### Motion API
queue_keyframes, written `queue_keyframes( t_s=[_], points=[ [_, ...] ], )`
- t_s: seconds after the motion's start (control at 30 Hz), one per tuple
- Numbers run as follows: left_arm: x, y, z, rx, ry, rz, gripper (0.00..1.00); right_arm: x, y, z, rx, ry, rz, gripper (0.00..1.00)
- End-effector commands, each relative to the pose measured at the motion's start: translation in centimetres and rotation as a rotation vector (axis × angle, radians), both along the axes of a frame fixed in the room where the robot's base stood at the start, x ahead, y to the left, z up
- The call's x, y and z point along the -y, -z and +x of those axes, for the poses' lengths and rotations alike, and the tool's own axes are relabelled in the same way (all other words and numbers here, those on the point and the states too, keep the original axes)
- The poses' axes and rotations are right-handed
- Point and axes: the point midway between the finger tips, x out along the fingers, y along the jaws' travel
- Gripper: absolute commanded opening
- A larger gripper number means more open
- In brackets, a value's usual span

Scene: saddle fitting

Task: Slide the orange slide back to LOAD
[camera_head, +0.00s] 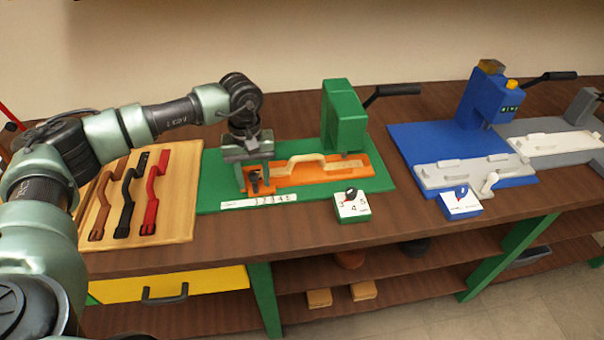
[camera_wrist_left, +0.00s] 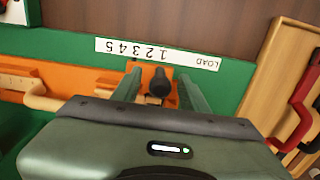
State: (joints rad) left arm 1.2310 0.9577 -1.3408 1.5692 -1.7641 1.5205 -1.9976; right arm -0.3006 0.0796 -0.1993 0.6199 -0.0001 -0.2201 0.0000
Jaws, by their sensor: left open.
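The orange slide (camera_head: 322,170) lies on the green base (camera_head: 212,183) of the green press, with a tan handle-shaped piece (camera_head: 303,160) on it. A dark upright knob (camera_wrist_left: 159,78) stands at the slide's end nearest LOAD. A white scale strip (camera_head: 258,201) runs along the base; in the left wrist view the strip (camera_wrist_left: 150,52) reads LOAD, then 1 to 5, and the knob is about level with the 1. My left gripper (camera_head: 256,180) is open and low over that end. Its fingers (camera_wrist_left: 159,88) stand on either side of the knob; contact cannot be told. My right gripper is not in view.
The green press head (camera_head: 344,115) with its black lever stands behind the slide. A small green-and-white dial box (camera_head: 352,205) sits at the front right. A wooden tray (camera_head: 181,218) with brown, black and red handles is at left. A blue station (camera_head: 412,140) stands at right.

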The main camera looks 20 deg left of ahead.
Motion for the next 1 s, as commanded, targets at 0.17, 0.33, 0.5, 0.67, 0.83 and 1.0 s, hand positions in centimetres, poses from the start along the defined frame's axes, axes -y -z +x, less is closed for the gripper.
queue_keyframes(
  t_s=[0.17, 0.33, 0.5, 0.67, 0.83, 1.0],
  points=[
    [0.0, -0.1, 0.0, 0.0, 0.0, 0.0, 0.38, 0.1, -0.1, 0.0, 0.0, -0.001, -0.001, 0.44],
    [0.0, -0.1, 0.0, 0.0, 0.0, 0.0, 0.04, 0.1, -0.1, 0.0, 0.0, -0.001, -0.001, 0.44],
    [-0.1, -0.1, -0.1, 0.0, -0.001, 0.0, 0.04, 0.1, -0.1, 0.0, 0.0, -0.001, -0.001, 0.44],
    [-0.9, 0.0, -0.5, -0.001, -0.003, 0.001, 0.04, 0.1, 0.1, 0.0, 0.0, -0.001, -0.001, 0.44],
    [-1.4, -0.1, -0.8, -0.001, -0.001, 0.002, 0.04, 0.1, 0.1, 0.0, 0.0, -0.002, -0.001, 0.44],
    [-1.3, -0.1, -0.8, 0.0, 0.0, 0.0, 0.04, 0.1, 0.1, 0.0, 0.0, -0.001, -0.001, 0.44]
  ],
)
